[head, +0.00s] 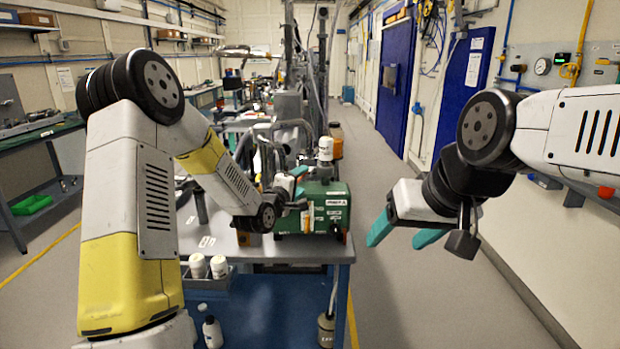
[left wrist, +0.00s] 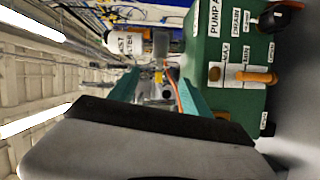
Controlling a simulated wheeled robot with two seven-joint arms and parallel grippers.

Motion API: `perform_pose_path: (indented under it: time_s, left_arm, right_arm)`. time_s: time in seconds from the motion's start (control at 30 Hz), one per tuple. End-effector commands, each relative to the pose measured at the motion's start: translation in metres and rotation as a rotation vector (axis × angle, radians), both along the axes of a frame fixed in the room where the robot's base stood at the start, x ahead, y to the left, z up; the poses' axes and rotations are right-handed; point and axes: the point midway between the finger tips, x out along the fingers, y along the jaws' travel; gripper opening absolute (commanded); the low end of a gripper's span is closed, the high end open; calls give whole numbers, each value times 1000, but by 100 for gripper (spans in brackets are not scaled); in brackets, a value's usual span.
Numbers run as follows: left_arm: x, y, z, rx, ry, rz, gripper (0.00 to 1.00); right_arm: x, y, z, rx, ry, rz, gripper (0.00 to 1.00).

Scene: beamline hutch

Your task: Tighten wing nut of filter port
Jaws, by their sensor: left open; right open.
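The green pump box (head: 313,212), labelled PUMP A in the left wrist view (left wrist: 210,60), stands on the bench. A white mist filter canister (head: 325,150) stands upright at its top; it also shows sideways in the left wrist view (left wrist: 128,42). My left gripper (head: 298,182) is open beside the pump's upper left. Its teal fingers show in the left wrist view (left wrist: 157,88), with small blurred grey and yellow parts visible beyond the gap. I cannot make out the wing nut for certain. My right gripper (head: 395,234) is open and empty, right of the pump over the aisle.
The grey bench (head: 225,245) carries the pump; its front left is mostly clear. An amber vessel (head: 336,140) stands behind the canister. Open floor lies to the right.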

Motion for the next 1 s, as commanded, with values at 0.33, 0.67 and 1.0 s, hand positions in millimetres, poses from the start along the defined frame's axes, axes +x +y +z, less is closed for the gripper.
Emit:
perform_pose_path:
  time_s: [0.33, 0.67, 1.0]
  left_arm:
    - [49, -21, -4, 4, 1, -1, 56]
    - [60, -25, -4, 4, 0, 0, 56]
    - [59, -25, -4, 4, 0, 0, 7]
  right_arm:
    - [0, 0, 0, 0, 0, 0, 65]
    - [0, 0, 0, 0, 0, 0, 65]
    - [0, 0, 0, 0, 0, 0, 65]
